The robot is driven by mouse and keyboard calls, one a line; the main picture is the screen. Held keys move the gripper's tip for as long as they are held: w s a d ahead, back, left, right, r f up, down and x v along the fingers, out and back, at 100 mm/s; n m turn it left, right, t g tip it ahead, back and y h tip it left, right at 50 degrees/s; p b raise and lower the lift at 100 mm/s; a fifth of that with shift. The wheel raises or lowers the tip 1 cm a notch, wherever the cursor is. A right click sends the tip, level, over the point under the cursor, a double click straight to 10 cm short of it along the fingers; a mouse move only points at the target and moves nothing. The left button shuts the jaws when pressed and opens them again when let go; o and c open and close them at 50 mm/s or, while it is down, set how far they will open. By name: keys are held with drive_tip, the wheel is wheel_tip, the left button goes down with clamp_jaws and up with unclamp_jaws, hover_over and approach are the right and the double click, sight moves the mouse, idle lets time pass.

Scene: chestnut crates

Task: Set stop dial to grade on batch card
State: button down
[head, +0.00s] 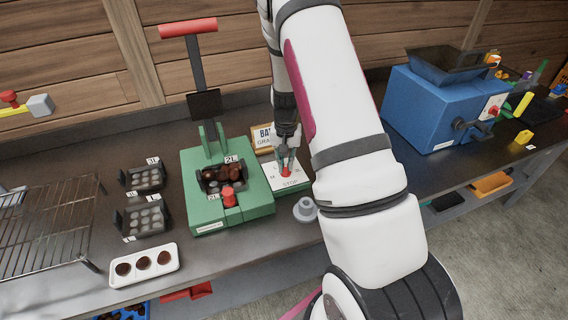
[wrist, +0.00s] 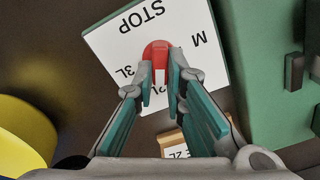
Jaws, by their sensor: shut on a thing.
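The stop dial, a red knob (head: 286,171), stands on a white plate (head: 292,183) beside the green press. It also shows in the wrist view (wrist: 156,50), where the plate (wrist: 108,45) reads STOP, 3L and M upside down; another label is partly covered by a finger. My gripper (head: 287,164) points down and its teal-padded fingers are shut on the knob. The knob's lighter ridge runs toward the partly covered label; its exact setting is hard to tell. The batch card (head: 263,137) stands behind, partly hidden by my arm; its edge in the wrist view (wrist: 180,152) seems to read 2L.
The green press (head: 207,213) with a red-handled lever (head: 188,28) and a loaded 2L tray stands left of the plate. A grey flanged piece (head: 305,210) lies close in front. A blue machine (head: 425,105) stands right. Trays and a wire rack (head: 45,225) fill the left.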

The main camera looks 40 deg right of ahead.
sight(286, 165)
drive_tip(key=shift+m, duration=0.4)
drive_tip(key=c, duration=1.6)
unclamp_jaws()
drive_tip(key=shift+c, duration=0.2)
drive_tip(key=shift+r, duration=0.1)
wheel_tip(286, 165, up, 12)
